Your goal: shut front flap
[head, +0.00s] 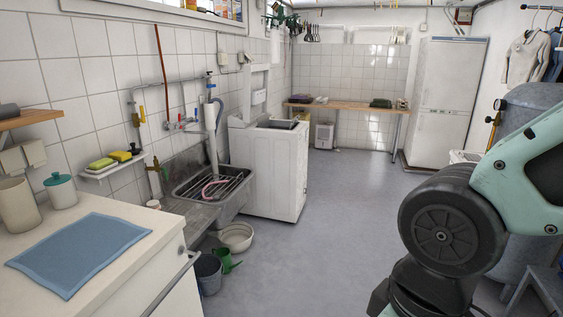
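No open front flap can be made out in the head view. A white washer-like machine (268,172) stands beside the sink; its visible sides look closed, and a dark panel or opening (282,124) shows on its top. A white cabinet (180,290) with a metal handle is at the left front, cut off by the frame edge. Another white item (463,157) is mostly hidden behind my arm at the right. My gripper is out of view; only links of my arm show at the lower right.
A metal sink (232,207) stands along the left wall, with a white basin (236,237), green watering can (225,260) and bucket (208,273) on the floor. A grey tank (530,105) is at right. The middle floor (340,220) is clear towards a wooden bench (345,107) and tall fridge (443,100).

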